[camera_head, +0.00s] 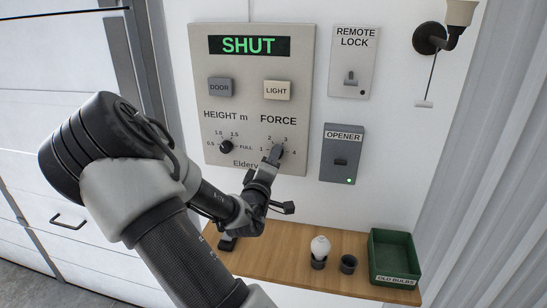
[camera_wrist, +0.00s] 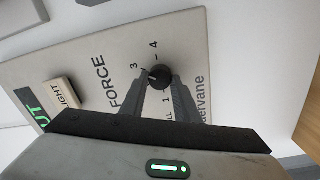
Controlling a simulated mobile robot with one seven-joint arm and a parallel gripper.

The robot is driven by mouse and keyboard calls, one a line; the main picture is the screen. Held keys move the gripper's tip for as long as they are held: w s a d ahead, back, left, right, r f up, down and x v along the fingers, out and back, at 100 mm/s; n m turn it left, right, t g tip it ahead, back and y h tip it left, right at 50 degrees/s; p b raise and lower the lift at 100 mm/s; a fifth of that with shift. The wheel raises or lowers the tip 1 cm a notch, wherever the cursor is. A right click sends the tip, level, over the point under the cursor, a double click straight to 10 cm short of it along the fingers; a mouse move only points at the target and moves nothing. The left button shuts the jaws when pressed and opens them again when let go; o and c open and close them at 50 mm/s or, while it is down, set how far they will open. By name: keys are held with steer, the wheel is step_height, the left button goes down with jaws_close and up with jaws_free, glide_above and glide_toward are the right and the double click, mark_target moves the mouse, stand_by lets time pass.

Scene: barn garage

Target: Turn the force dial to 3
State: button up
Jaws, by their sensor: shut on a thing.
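The force dial (camera_head: 277,151) is a small black knob under the word FORCE on the beige control panel (camera_head: 300,60). Numerals 1 to 4 are printed around it. The dial (camera_wrist: 159,74) also shows in the wrist view, where a small pale mark sits on its face. I cannot tell exactly which number the mark points to. My gripper (camera_head: 273,161) is at the panel, with its fingertips (camera_wrist: 163,82) shut on the dial, one on each side. The fingers partly hide the dial and the print near it.
The height dial (camera_head: 226,147) is to the left. The DOOR button (camera_head: 220,87) and LIGHT button (camera_head: 277,90) are above. The opener box (camera_head: 341,154) is to the right.

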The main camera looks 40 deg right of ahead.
stand_by(0.3)
steer(key=o, duration=1)
steer(key=shift+o, duration=0.2)
steer(key=shift+s+a, duration=0.1)
steer(key=shift+a, duration=0.05)
